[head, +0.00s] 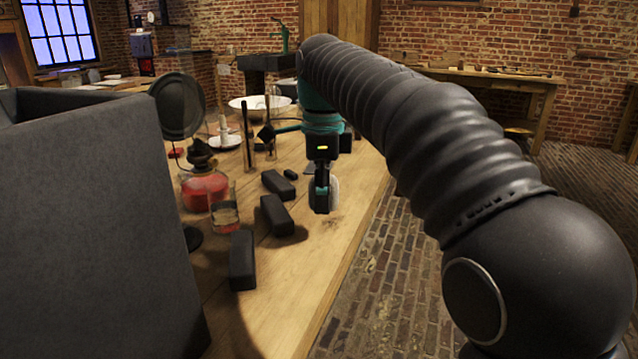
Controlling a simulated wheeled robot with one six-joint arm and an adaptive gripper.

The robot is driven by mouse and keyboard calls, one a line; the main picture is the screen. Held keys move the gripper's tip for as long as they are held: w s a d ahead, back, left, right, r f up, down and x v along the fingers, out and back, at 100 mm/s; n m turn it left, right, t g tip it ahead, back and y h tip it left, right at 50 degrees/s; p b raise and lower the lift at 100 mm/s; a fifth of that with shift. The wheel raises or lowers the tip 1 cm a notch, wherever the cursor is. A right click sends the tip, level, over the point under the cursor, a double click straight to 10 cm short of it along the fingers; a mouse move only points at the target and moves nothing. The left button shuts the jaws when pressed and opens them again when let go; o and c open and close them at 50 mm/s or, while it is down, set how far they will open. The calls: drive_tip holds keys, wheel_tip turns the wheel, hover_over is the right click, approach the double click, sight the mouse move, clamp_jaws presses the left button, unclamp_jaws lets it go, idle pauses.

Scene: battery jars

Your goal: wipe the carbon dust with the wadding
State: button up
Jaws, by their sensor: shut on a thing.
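My gripper (322,200) points down over the right part of the wooden table (300,300), close to its right edge. It is shut on a white piece of wadding (334,193), which shows at the right side of the fingers. The fingers hide part of the wadding. A faint dark smudge, which looks like carbon dust (331,219), lies on the tabletop just below and beside the fingertips. I cannot tell whether the wadding touches the table.
Several black blocks (277,215) lie left of my gripper. Further left stand a glass jar (224,213), red material (204,190) and a dark round disc (179,106). A white basin (258,104) sits behind. A large grey panel (90,220) blocks the left. The near right tabletop is clear.

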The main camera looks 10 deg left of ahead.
drive_tip(key=shift+r, duration=0.9)
